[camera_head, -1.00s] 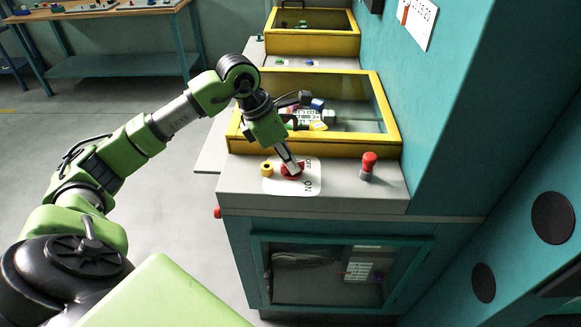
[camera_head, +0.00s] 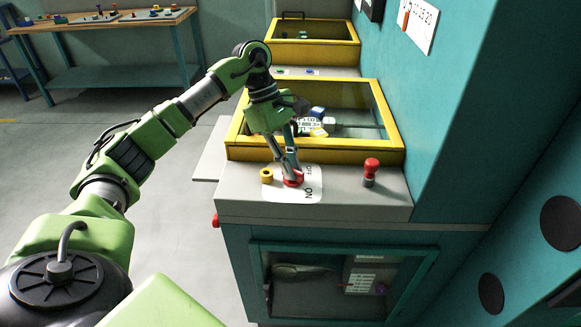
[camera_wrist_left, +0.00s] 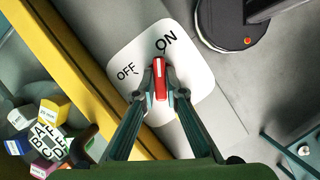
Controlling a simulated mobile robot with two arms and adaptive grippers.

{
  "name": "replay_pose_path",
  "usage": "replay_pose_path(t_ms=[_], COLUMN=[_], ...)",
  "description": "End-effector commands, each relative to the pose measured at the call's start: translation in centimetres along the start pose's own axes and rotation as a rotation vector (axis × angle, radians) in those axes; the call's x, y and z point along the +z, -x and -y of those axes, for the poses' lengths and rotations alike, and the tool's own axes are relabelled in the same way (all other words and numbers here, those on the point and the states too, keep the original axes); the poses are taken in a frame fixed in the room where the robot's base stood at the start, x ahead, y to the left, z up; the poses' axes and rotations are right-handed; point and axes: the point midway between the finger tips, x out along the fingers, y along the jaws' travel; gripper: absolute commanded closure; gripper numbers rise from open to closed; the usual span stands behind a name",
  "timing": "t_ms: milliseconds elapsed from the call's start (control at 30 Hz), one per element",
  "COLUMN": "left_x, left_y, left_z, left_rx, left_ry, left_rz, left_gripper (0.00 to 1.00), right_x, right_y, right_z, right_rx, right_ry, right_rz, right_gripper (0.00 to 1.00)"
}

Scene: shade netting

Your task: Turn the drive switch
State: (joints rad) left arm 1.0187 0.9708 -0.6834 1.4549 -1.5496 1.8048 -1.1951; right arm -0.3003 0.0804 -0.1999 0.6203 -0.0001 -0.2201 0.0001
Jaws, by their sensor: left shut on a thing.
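The drive switch (camera_head: 293,181) is a red knob on a white plate (camera_head: 309,194) marked OFF and ON, on the grey top of the cabinet. My left gripper (camera_head: 289,174) reaches down onto it from behind. In the left wrist view, its two fingers (camera_wrist_left: 159,92) are shut on the red switch handle (camera_wrist_left: 160,80), one on each side. There the handle's far end points up, close to the ON mark and away from OFF at its left. The fingers hide part of the handle. My right gripper is not in view.
A red-topped knob (camera_head: 371,167) stands to the right. Behind is a yellow-framed glazed bin (camera_head: 316,153) with several small items inside. A teal wall (camera_head: 470,120) rises at the right. A workbench (camera_head: 110,18) stands far left.

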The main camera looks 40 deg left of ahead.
Motion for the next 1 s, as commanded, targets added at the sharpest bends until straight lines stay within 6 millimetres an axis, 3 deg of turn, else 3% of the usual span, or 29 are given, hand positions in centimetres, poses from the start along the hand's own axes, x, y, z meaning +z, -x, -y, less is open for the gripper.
replay_pose_path(t_ms=[400,967,1000], left_x=[-0.02,-0.01,-0.01], left_y=[0.04,0.09,0.09], left_z=[-0.21,-0.21,-0.21], left_rx=[-0.074,-0.085,-0.085], left_ry=[-0.184,-0.215,-0.215], left_rz=[-0.002,-0.002,-0.002], left_gripper=[1.00,1.00,0.86], right_x=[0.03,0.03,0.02], right_y=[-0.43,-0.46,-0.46], right_z=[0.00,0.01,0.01], right_rx=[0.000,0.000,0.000], right_ry=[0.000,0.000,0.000], right_rz=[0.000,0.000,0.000], right_gripper=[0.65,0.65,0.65])
